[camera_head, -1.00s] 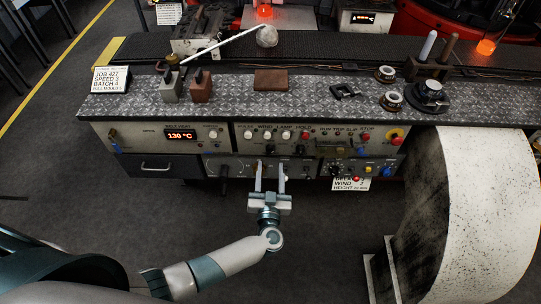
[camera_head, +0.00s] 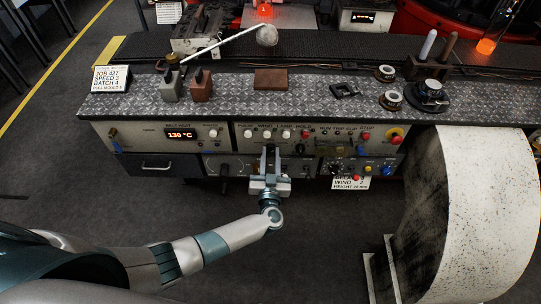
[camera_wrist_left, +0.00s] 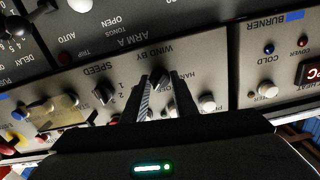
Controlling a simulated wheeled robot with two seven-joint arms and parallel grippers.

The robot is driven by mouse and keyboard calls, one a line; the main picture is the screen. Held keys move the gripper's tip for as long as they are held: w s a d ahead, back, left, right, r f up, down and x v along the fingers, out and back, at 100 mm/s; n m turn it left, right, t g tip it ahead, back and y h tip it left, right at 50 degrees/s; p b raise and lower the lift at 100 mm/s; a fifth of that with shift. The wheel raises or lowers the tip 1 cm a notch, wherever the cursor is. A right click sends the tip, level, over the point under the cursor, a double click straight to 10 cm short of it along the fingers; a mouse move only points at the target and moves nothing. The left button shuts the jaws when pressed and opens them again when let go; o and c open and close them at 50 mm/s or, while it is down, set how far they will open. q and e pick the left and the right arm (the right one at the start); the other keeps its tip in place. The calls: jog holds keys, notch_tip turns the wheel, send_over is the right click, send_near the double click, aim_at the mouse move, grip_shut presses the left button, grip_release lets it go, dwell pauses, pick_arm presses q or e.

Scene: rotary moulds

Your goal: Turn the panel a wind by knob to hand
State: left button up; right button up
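The panel (camera_head: 310,141) runs along the front of the bench. In the left wrist view its lettering is upside down, and a black knob (camera_wrist_left: 161,76) sits beside the words WIND BY. The word HAND is partly covered by a finger. My left gripper (camera_head: 270,149) reaches up to the panel front with its two fingers apart by a narrow gap. In the left wrist view the left gripper's fingertips (camera_wrist_left: 162,80) stand on either side of the knob. I cannot tell whether they touch it, or where its pointer faces. My right gripper is not in view.
A SPEED knob (camera_wrist_left: 103,93) and a white knob (camera_wrist_left: 207,103) flank the gripper closely. A red button (camera_head: 396,136) is at the panel's right. Moulds and blocks lie on the bench top (camera_head: 320,90). A large white curved housing (camera_head: 480,210) stands at right.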

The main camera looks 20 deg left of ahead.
pick_arm(q)
jog(key=shift+s+n+p, duration=0.1)
jog(key=shift+n+p, duration=0.25)
jog(key=shift+n, duration=0.15)
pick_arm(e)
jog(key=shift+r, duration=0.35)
pick_arm(q)
jog(key=shift+f+n, duration=0.1)
jog(key=shift+n, duration=1.1)
jog(key=n+b, duration=0.1)
jog(key=n, duration=0.2)
jog(key=shift+f+n, duration=0.1)
jog(key=shift+n, duration=0.2)
jog(key=shift+n+b, duration=2.3)
jog(key=shift+n, duration=3.3)
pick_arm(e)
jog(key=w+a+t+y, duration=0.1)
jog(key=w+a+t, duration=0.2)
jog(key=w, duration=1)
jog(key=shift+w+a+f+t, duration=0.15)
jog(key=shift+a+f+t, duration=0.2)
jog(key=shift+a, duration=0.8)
pick_arm(q)
jog(key=o, duration=1.1)
